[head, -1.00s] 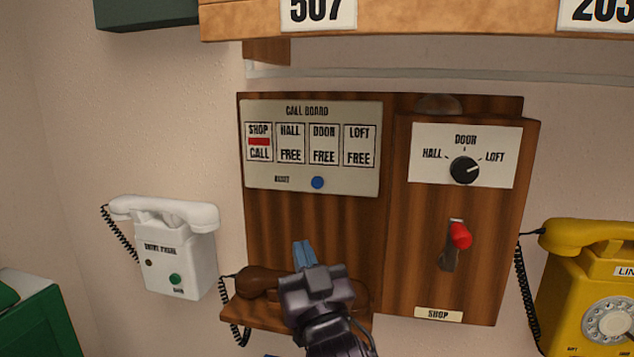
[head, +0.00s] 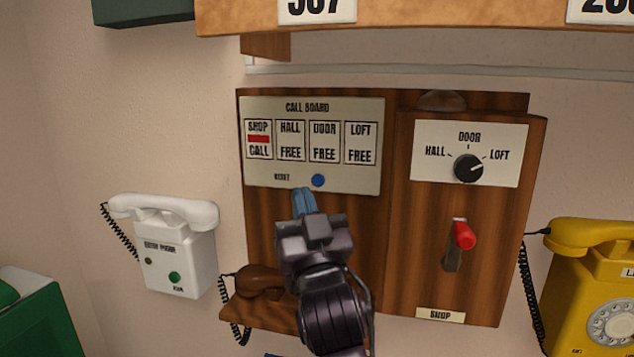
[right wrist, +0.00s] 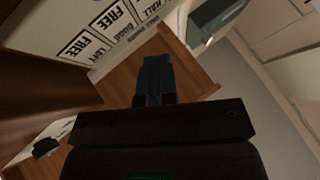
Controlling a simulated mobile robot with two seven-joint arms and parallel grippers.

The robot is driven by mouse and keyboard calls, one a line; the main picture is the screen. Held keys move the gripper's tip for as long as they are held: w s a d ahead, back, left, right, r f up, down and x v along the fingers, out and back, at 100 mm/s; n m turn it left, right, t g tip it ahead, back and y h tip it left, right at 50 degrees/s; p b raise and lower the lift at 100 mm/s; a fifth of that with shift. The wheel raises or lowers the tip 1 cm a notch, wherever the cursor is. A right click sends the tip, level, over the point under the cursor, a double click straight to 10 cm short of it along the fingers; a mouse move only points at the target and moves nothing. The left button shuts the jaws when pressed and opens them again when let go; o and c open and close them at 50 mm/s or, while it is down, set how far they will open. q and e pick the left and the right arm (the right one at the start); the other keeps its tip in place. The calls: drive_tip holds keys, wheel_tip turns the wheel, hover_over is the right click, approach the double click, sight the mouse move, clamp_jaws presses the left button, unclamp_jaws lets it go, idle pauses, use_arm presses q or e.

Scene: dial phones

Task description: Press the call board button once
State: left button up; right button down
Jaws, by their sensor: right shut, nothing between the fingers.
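The call board (head: 311,147) is a pale panel at the upper left of the wooden cabinet in the head view. Its SHOP window reads CALL with a red bar; HALL, DOOR and LOFT read FREE. A round blue button (head: 318,180) sits at its lower edge, right of the word RESET. My right gripper (head: 304,199) is shut and empty, its blue fingertips just below and left of the button; contact cannot be made out. In the right wrist view the shut fingers (right wrist: 155,78) point towards the board (right wrist: 105,28), with the button not visible. My left gripper is not in view.
A dial knob (head: 468,168) and a red-handled lever (head: 463,236) are on the cabinet's right panel. A brown handset (head: 258,281) lies on the shelf below. A white entry phone (head: 170,245) hangs to the left and a yellow dial phone (head: 597,285) to the right.

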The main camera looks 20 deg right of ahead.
sight(318, 180)
drive_tip(key=shift+w+d, duration=0.65)
drive_tip(key=shift+w, duration=0.3)
drive_tip(key=shift+w+d, duration=0.6)
drive_tip(key=shift+w, duration=0.3)
drive_tip(key=shift+w+d, duration=0.65)
drive_tip(key=shift+w, duration=0.3)
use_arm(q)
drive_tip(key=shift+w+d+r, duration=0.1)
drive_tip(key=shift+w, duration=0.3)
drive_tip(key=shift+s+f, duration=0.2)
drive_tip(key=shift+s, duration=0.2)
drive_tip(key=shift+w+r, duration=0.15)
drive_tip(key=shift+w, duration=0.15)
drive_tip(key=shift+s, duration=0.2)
use_arm(e)
drive_tip(key=shift+w+d, duration=0.15)
drive_tip(key=shift+w+d, duration=0.15)
drive_tip(key=shift+w, duration=0.05)
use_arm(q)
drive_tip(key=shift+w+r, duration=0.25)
use_arm(e)
drive_tip(key=shift+w, duration=0.15)
